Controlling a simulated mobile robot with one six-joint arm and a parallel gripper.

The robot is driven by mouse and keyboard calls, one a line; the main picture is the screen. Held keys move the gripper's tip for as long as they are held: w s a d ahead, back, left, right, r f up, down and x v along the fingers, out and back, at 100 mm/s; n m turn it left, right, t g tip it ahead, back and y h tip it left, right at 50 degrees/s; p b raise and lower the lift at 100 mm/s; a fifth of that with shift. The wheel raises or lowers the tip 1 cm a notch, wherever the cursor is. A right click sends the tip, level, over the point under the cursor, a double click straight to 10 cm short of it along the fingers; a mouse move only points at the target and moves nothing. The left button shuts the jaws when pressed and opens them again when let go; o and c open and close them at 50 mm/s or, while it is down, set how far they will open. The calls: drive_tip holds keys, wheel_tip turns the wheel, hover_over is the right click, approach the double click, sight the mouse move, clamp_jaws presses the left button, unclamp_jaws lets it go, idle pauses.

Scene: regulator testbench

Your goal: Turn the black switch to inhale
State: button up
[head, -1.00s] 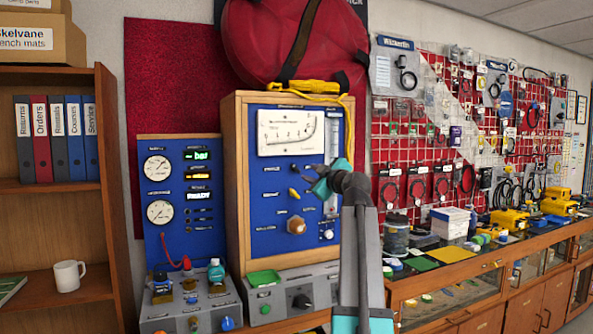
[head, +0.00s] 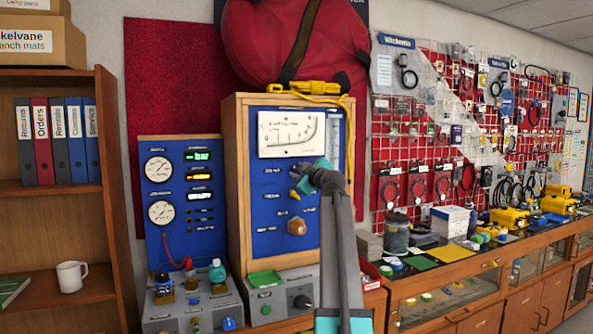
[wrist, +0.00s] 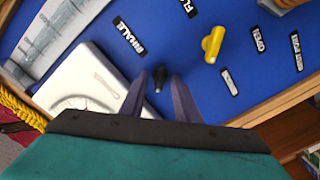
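The black switch (wrist: 159,79) is a small dark lever on the blue panel (wrist: 262,75). In the wrist view it stands between the two fingertips of my gripper (wrist: 159,84), with a gap visible on each side. My gripper is open; contact with the switch cannot be made out. The INHALE label (wrist: 130,36) is beside the switch, up and left in the wrist view. In the head view my gripper (head: 302,179) is at the front of the blue panel (head: 268,215), and the black switch is not clear there.
A yellow switch (wrist: 213,44) sticks out near my gripper, and also shows in the head view (head: 294,195). A white meter (head: 291,134) is above, and a brown knob (head: 296,226) below. A yellow cable (head: 305,89) lies on top of the cabinet.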

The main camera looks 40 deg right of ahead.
drive_tip(key=shift+w+d, duration=0.2)
drive_tip(key=shift+w, duration=0.3)
clamp_jaws()
drive_tip(key=shift+a+f, duration=0.15)
